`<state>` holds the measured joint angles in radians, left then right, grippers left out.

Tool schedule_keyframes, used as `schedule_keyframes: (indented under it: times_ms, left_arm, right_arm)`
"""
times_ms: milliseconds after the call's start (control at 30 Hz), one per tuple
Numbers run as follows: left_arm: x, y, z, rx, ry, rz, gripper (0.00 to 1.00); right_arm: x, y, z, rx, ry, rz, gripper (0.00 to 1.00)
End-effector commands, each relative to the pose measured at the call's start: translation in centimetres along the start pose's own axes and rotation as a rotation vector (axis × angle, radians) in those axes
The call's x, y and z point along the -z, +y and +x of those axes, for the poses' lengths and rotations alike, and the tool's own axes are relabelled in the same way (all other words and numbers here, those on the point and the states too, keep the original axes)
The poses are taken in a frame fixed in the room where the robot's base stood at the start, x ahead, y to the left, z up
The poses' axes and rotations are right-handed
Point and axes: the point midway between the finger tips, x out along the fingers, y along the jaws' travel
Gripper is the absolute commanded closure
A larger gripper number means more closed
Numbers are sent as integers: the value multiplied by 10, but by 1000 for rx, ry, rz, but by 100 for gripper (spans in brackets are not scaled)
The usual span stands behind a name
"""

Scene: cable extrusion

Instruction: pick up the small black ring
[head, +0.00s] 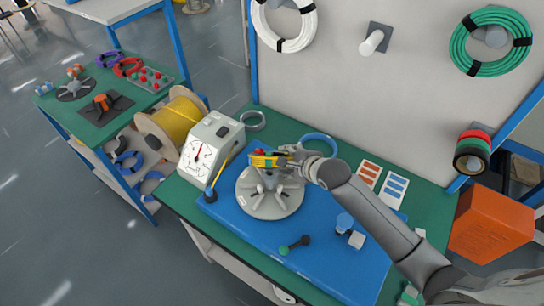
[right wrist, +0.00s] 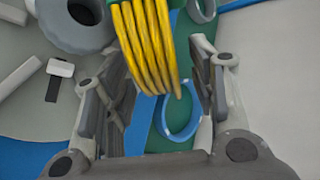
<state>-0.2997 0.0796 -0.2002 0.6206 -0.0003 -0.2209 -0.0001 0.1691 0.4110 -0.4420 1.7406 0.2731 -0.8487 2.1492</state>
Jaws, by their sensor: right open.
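The clearest small black ring (head: 469,162) is the lowest of a stack of rings hanging from a peg on the back panel at right, with red and green rings behind it. My right gripper (head: 284,158) is far to its left, above the grey round winder (head: 268,194). In the right wrist view the gripper (right wrist: 160,95) is open. A yellow cable coil (right wrist: 148,45) shows between its fingers, with no clear contact. The black ring is not visible in that view. My left gripper is not in view.
A blue ring (head: 319,143) and a grey ring (head: 253,121) lie at the back of the green bench. A white gauge box (head: 210,148) and yellow spool (head: 173,122) stand left. An orange bin (head: 490,224) is right.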

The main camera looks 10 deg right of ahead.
Motion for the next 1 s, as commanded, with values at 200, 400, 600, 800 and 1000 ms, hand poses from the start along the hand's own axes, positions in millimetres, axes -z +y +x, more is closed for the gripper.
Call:
schedule_keyframes:
  times_ms: [200, 400, 600, 800, 1000]
  left_arm:
    - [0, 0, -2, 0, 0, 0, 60]
    - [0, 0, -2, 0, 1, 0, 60]
    - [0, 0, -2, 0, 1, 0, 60]
    - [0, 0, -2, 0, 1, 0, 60]
    - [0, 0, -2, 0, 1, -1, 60]
  right_arm:
    - [0, -1, 14, 2, 0, 0, 48]
    - [0, 0, 15, 2, 0, 0, 48]
    - [0, 0, 15, 2, 0, 0, 66]
    - [0, 0, 15, 2, 0, 0, 92]
    - [0, -2, 15, 4, -2, 0, 100]
